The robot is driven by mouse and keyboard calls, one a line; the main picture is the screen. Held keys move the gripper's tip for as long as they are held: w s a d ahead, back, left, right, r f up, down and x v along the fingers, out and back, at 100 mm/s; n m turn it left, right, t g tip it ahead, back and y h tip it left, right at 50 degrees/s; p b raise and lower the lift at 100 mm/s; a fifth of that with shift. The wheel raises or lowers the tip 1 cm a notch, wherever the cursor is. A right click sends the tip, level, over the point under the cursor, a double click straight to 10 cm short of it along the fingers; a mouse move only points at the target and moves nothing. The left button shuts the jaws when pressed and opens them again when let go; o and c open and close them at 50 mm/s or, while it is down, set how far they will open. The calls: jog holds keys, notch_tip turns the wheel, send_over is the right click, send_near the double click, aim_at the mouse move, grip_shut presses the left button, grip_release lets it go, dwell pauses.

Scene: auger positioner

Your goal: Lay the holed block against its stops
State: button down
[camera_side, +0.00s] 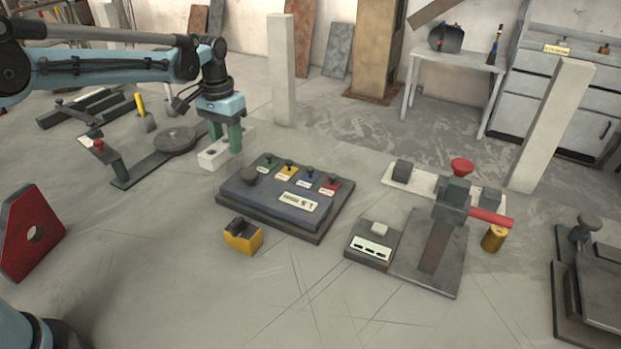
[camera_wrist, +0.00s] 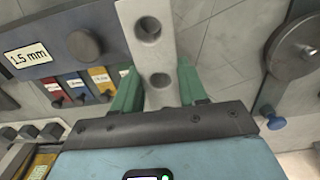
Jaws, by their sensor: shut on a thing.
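A pale block with round holes (camera_side: 213,154) is held at my gripper (camera_side: 226,146) in the side view, left of the dark blue panel. In the wrist view the block (camera_wrist: 148,45) sits between the two green fingers, with two holes facing the camera. The fingers are shut on its sides. Whether its underside touches the surface is unclear. At the right of the side view is a fixture with a grey base plate (camera_side: 400,267) and red handle (camera_side: 490,217). Dark upright pieces (camera_side: 402,170) stand on a pale strip behind it; I cannot tell which parts are stops.
The dark blue panel (camera_side: 255,200) with coloured tabs and knobs lies between block and fixture. A yellow open box (camera_side: 242,236) stands in front of it. A round disc on a dark bar (camera_side: 176,140) lies left of the block. The front middle surface is clear.

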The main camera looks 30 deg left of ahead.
aim_at(228, 158)
jog(key=shift+w+a+f, duration=0.3)
jog(key=shift+a+f, duration=0.2)
jog(key=shift+a, duration=0.15)
jog(key=shift+f, duration=1.9)
jog(key=shift+f, duration=0.6)
jog(key=c, duration=0.9)
grip_release()
